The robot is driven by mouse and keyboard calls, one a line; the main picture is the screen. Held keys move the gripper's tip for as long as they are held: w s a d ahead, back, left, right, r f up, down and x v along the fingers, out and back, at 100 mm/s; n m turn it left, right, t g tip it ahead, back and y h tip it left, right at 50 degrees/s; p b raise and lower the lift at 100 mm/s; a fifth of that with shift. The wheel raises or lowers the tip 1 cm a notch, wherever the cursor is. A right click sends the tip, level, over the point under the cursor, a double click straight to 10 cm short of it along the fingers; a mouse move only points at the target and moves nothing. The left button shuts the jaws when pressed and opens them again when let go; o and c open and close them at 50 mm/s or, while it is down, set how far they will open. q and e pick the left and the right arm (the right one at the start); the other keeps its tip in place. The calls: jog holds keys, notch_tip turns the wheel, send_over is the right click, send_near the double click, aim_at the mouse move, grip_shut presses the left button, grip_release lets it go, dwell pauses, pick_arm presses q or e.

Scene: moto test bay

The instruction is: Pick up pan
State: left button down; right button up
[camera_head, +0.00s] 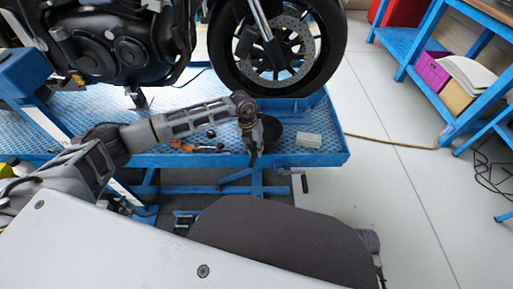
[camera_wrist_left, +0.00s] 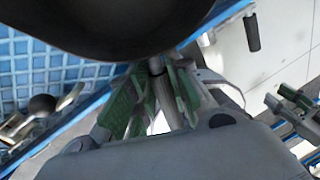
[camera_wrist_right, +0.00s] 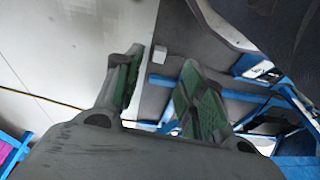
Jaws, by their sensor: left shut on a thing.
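The dark round pan (camera_head: 271,131) is at the front edge of the blue lift platform, below the motorcycle's front wheel. My left gripper (camera_head: 254,155) is at its near left side, pointing down. In the left wrist view the pan (camera_wrist_left: 130,22) fills the top. Its handle (camera_wrist_left: 156,66) runs between the green-padded fingers of my left gripper (camera_wrist_left: 155,92), which are shut on it. I cannot tell whether the pan touches the platform. My right gripper (camera_wrist_right: 162,88) shows in the right wrist view with its green-padded fingers apart and nothing between them.
The blue platform (camera_head: 338,158) carries a small white box (camera_head: 309,140) right of the pan and several tools (camera_head: 196,147) to the left. The motorcycle (camera_head: 130,45) stands on it. A blue workbench (camera_head: 400,45) is at the right. Pale floor between is mostly clear.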

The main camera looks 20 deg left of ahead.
pick_arm(q)
notch_tip(320, 180, up, 8)
jog(key=shift+r+p, duration=0.1)
jog(key=shift+p, duration=0.75)
jog(key=shift+r, duration=0.55)
pick_arm(e)
jog(key=f, duration=0.3)
jog(key=shift+s+d+g, duration=0.3)
jog(key=shift+s+d, duration=0.05)
jog(key=shift+w+r, duration=0.1)
jog(key=shift+r, duration=0.05)
